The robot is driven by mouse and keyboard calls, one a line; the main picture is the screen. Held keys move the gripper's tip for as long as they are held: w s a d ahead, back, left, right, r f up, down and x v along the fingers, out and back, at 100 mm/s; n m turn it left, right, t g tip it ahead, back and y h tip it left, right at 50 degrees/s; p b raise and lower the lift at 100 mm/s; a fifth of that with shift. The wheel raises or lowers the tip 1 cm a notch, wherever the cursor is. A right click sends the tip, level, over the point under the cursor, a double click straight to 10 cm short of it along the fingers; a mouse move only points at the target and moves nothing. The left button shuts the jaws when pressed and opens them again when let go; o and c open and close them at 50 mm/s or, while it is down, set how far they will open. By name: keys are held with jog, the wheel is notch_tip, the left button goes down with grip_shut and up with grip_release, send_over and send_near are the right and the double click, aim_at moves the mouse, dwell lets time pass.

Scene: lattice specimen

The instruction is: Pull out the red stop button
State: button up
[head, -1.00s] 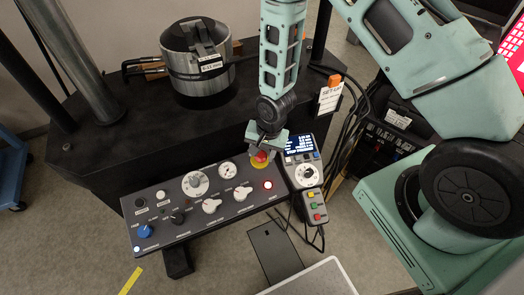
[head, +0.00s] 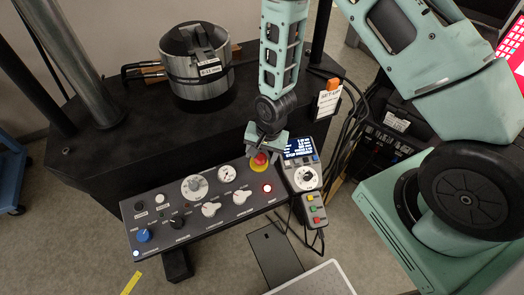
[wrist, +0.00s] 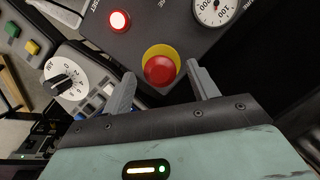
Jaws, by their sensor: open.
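The red stop button (head: 260,159) with its yellow collar sits at the upper right corner of the grey control panel (head: 150,251). In the wrist view the red button (wrist: 159,70) lies ahead of and between my two open fingers. My gripper (head: 263,150) is just behind the button in the head view; in the wrist view my gripper (wrist: 162,82) is open and empty, one finger on each side of the button. I cannot tell whether either finger touches it.
A lit red lamp (head: 267,188) is close to the button on the panel, with several knobs and a gauge (head: 227,173) to the left. A handheld pendant (head: 305,178) hangs at the panel's right. A metal pot (head: 197,75) stands on the black table (head: 110,150).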

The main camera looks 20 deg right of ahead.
jog(key=shift+r, duration=0.1)
notch_tip(320, 180, up, 17)
jog(key=s+d+b, duration=0.1)
jog(key=d+b, duration=0.1)
jog(key=shift+s, duration=0.35)
